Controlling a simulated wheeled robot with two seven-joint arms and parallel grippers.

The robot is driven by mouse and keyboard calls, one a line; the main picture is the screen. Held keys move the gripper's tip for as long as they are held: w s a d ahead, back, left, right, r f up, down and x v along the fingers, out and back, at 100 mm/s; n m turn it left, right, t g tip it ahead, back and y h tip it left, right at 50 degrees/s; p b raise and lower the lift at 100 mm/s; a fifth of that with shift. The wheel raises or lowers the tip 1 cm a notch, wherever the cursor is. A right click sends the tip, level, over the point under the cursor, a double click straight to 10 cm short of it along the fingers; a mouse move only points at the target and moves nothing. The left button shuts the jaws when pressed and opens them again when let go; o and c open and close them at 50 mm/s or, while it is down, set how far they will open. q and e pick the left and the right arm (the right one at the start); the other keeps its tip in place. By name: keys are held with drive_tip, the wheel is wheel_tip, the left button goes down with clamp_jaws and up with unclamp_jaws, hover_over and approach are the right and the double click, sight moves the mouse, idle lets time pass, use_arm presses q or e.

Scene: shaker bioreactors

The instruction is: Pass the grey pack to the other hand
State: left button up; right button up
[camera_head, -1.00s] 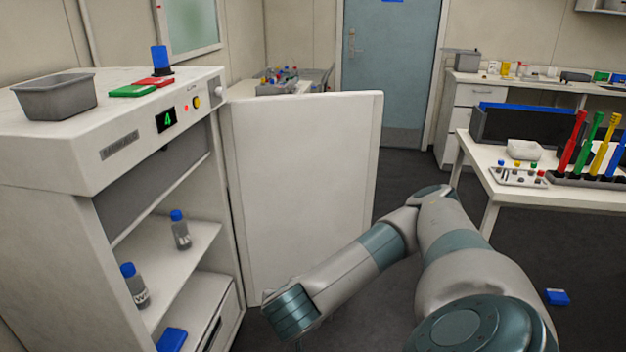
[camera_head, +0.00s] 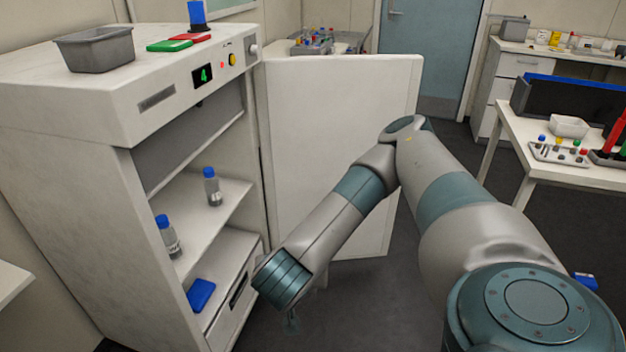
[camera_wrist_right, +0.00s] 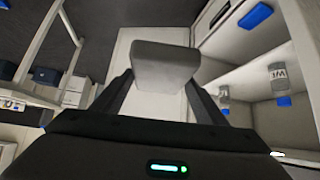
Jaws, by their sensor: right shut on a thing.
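The grey pack (camera_wrist_right: 165,66) shows in the right wrist view as a rounded grey block. It sits between the two dark fingers of my right gripper (camera_wrist_right: 163,85), which is shut on it. In the head view my right arm reaches down to the front of the open cabinet, and its wrist hides the gripper and the pack. My left gripper is in neither view.
A white shaker cabinet (camera_head: 60,190) stands at left with its door (camera_head: 335,150) swung open. Its shelves hold two blue-capped bottles (camera_head: 212,187) and a blue pack (camera_head: 201,294). A grey tub (camera_head: 95,50) sits on top. A table (camera_head: 560,145) stands at right.

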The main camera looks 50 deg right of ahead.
drive_tip(key=w+a+r+n+t+y, duration=0.1)
drive_tip(key=w+a, duration=0.5)
drive_tip(key=a, duration=0.8)
drive_tip(key=w+a+r+n+t+y, duration=0.1)
drive_tip(key=w+a+r+n, duration=0.2)
drive_tip(key=a, duration=1.1)
drive_tip(key=w+a+r+n+y, duration=0.1)
drive_tip(key=w+a+r, duration=0.3)
drive_tip(key=w+a, duration=0.6)
drive_tip(key=a, duration=0.4)
drive_tip(key=shift+a+r+n+t+y, duration=0.3)
drive_tip(key=shift+a+n+t, duration=0.1)
